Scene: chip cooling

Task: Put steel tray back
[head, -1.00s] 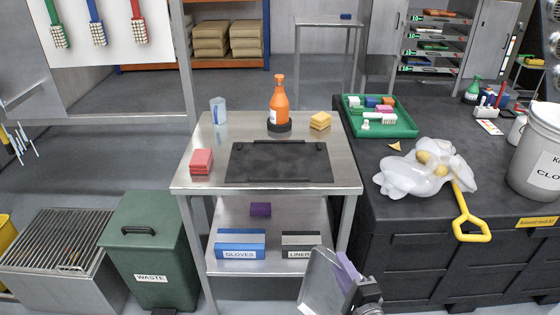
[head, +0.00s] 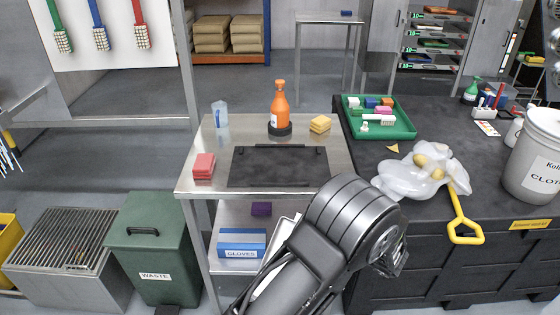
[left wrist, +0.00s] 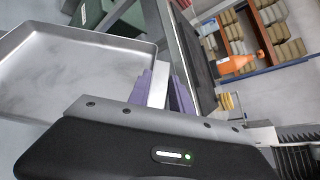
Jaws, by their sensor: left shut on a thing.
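The steel tray (left wrist: 85,65) is a shallow grey metal pan with a raised rim, filling the left of the left wrist view. My left gripper (left wrist: 168,90) is shut on its edge, with purple finger pads on either side. A black mat (head: 278,170) lies flat and empty on the steel cart top (head: 205,145). My right gripper is not in view.
On the cart stand an orange bottle (head: 280,106), a clear cup (head: 220,114), yellow sponges (head: 320,124) and red blocks (head: 204,166). A gloves box (head: 241,243) sits on the lower shelf. A green waste bin (head: 152,245) stands left; a black bench (head: 430,130) stands right.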

